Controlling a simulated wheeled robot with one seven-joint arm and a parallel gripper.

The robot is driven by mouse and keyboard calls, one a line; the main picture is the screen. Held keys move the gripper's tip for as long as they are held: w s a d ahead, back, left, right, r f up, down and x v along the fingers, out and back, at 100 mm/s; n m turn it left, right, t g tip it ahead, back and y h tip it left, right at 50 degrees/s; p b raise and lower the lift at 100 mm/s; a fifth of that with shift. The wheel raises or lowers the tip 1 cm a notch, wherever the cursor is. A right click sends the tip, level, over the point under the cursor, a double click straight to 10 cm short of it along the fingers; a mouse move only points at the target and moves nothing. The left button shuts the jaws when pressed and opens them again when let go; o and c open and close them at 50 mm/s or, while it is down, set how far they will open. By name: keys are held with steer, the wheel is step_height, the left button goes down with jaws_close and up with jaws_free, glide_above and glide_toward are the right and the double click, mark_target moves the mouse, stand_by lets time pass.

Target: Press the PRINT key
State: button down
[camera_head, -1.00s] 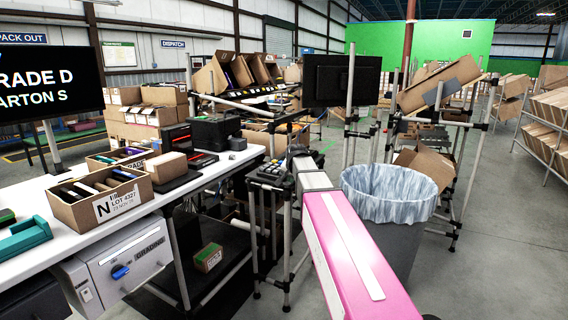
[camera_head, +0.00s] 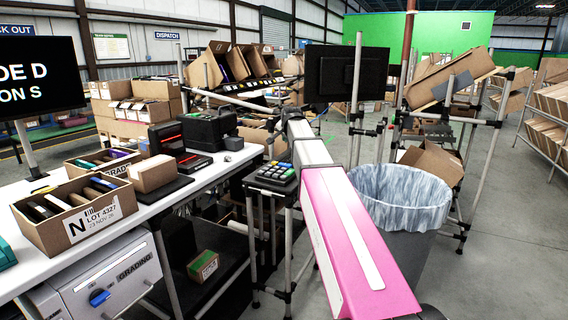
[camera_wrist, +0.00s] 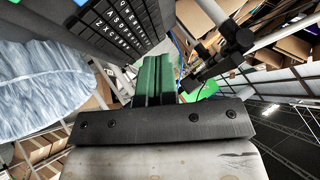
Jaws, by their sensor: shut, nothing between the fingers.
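A small keypad with coloured keys (camera_head: 276,172) sits on a pole stand right of the white bench, just left of my pink arm. No key label is legible in the head view. In the wrist view, a dark panel with rows of white-lettered keys (camera_wrist: 113,25) fills the upper left; I cannot pick out PRINT or tell whether it is the same device. My gripper (camera_wrist: 155,70) shows green fingers, shut and empty, beside that panel and apart from it as far as I can tell. The head view hides the fingers behind the arm.
A lined waste bin (camera_head: 402,200) stands close right of my arm. A black monitor (camera_head: 345,75) on a pole is behind the arm. The white bench (camera_head: 150,212) on the left holds a lot carton (camera_head: 75,215) and black devices. Open floor lies at right.

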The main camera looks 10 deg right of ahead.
mark_target(286, 164)
steer(key=shift+w+r, duration=0.15)
steer(key=shift+f, duration=4.45)
steer(key=shift+f, duration=0.1)
steer(key=shift+f, duration=0.3)
